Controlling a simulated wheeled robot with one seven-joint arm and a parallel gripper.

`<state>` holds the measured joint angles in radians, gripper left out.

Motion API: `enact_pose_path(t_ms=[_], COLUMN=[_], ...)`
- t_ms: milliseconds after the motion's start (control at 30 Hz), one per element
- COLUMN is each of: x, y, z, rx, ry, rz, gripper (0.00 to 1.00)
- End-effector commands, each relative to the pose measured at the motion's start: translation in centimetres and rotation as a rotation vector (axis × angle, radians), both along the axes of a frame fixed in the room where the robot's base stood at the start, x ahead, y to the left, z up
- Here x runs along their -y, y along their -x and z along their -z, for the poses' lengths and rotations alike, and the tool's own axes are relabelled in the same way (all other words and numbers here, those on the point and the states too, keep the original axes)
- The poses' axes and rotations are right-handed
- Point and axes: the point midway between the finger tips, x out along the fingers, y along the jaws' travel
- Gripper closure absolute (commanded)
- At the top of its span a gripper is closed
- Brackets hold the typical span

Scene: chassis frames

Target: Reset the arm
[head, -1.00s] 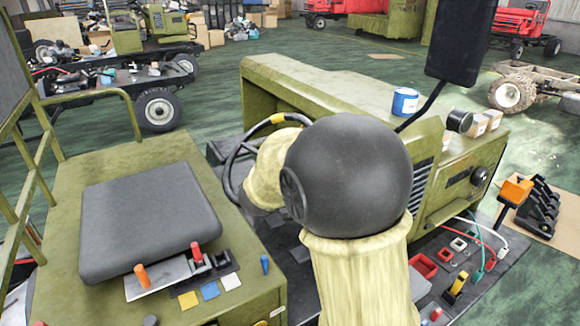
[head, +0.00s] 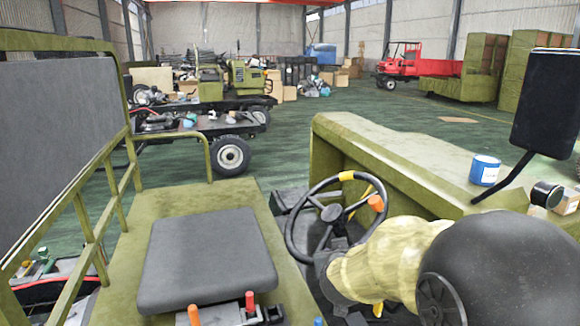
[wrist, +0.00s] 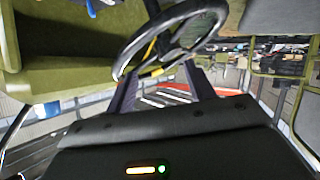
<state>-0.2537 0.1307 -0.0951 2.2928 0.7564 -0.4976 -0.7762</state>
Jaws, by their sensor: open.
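My gripper (wrist: 162,88) shows in the wrist view as two dark fingers spread apart, with nothing seen between them. The black steering wheel (head: 291,232) stands just beyond the fingers; it also shows in the wrist view (wrist: 128,57). I cannot tell whether the fingers touch it. In the head view my arm, in a pale yellow cover with a large dark round joint, comes in from the lower right, its end low beside the wheel. The fingers cannot be made out clearly there.
A dark seat pad (head: 208,262) lies left of the wheel, with an orange-topped lever (head: 194,315) in front. A green railing (head: 105,190) stands at left. The green hood (head: 400,170) carries a blue-and-white can (head: 484,170). A black mirror (head: 545,100) stands at right.

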Motion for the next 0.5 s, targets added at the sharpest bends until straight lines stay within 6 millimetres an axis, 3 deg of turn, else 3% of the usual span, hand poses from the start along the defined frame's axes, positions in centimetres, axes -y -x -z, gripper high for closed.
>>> enact_pose_path(t_ms=[167, 300, 500], x=[-1.2, -0.9, 0.8], y=[5.3, 11.2, 19.2], z=[6.0, 10.3, 14.0], rx=[-0.257, -0.502, -0.799], ry=[-0.159, -0.241, -0.270], rz=[-0.102, -0.105, -0.021], gripper=[0.46, 0.46, 0.46])
